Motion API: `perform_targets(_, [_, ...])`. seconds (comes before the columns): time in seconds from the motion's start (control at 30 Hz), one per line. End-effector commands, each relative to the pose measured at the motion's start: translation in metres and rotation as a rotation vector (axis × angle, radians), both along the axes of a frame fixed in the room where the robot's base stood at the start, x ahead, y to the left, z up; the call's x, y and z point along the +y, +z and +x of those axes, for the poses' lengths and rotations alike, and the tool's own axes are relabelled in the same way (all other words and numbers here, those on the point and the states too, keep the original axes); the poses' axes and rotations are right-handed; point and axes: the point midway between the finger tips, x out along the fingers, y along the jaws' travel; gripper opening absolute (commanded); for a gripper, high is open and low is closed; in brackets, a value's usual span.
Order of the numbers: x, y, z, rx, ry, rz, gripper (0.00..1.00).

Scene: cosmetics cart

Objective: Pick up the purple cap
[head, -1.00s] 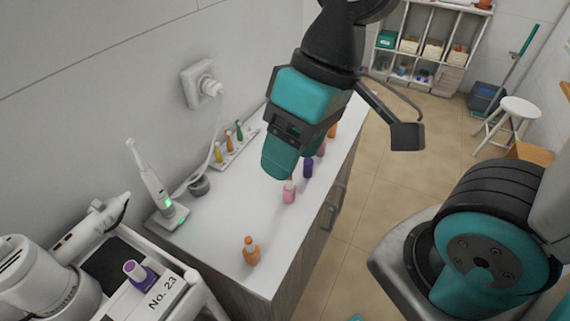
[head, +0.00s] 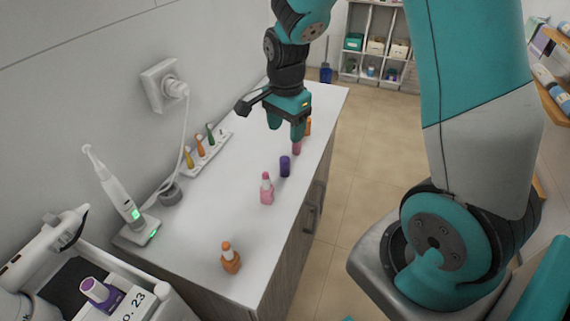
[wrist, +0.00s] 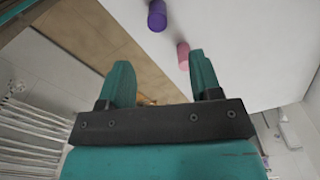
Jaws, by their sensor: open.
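A purple cap (head: 285,166), a short upright cylinder, stands on the white counter (head: 225,185) in the head view. It also shows at the top of the wrist view (wrist: 157,16). My gripper (head: 286,128) is open and empty, pointing down over the counter's far part, beyond the purple cap. A pink item (head: 297,147) shows just below its fingers; in the wrist view this pink item (wrist: 183,55) lies between my gripper (wrist: 162,70) and the purple cap. The fingers appear apart from both.
A pink bottle (head: 267,190) and an orange bottle (head: 231,259) stand nearer. An orange item (head: 308,127) is beyond. A tray of small bottles (head: 205,150) and an electric toothbrush (head: 123,195) line the wall. A purple-and-white bottle (head: 97,291) is on the cart.

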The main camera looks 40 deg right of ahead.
Motion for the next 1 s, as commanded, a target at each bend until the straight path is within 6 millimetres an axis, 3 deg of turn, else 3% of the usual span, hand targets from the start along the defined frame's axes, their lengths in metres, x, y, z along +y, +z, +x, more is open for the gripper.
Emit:
perform_targets(0.1, [0.001, -0.027, -0.001, 0.006, 0.002, 0.001, 0.58])
perform_targets(0.23, [0.001, -0.050, -0.001, 0.003, 0.003, 0.001, 0.58])
perform_targets(0.5, [0.003, -0.070, -0.001, 0.001, 0.004, 0.001, 0.58])
perform_targets(0.8, [0.007, -0.110, -0.004, 0.001, 0.004, 0.001, 0.58])
perform_targets(1.0, [0.007, -0.116, -0.004, -0.003, 0.004, 0.001, 0.58])
